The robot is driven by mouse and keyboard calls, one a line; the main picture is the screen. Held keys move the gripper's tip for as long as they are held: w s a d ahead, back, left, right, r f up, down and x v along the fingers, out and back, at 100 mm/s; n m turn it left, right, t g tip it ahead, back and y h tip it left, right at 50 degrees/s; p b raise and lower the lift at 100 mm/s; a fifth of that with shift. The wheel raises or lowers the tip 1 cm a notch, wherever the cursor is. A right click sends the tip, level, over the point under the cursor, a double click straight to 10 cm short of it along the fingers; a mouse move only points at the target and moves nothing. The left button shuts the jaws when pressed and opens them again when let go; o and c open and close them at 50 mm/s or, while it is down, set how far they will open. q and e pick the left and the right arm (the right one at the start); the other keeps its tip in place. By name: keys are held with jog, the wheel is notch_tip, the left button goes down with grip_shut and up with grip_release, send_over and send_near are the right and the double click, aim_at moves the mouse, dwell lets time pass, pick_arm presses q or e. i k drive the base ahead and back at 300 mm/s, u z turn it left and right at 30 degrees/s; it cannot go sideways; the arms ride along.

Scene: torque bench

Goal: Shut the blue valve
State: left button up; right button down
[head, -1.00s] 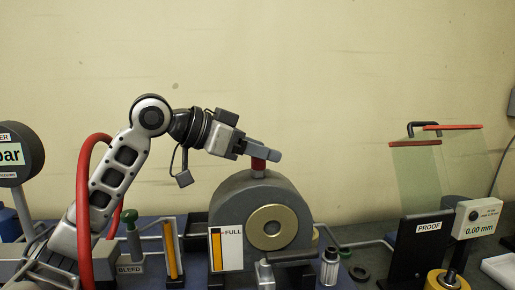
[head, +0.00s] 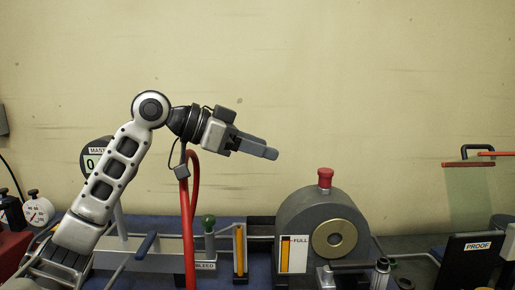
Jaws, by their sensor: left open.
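A blue lever handle (head: 146,246), which looks like the blue valve, sits low on a grey pipe at the left of the bench in the head view. It slants up to the right, and my forearm is to its left. My left gripper (head: 262,149) is open and empty, pointing right in free air. It is well above and to the right of the blue handle, apart from everything. My right gripper is not in view.
A red hose (head: 188,210) rises between the blue handle and the green-topped bleed valve (head: 208,226). A grey drum (head: 300,212) with a red cap (head: 325,177) stands to the right. A round gauge (head: 93,160) is partly behind my arm.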

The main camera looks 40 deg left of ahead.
aim_at(152, 239)
jog(key=k, duration=1.5)
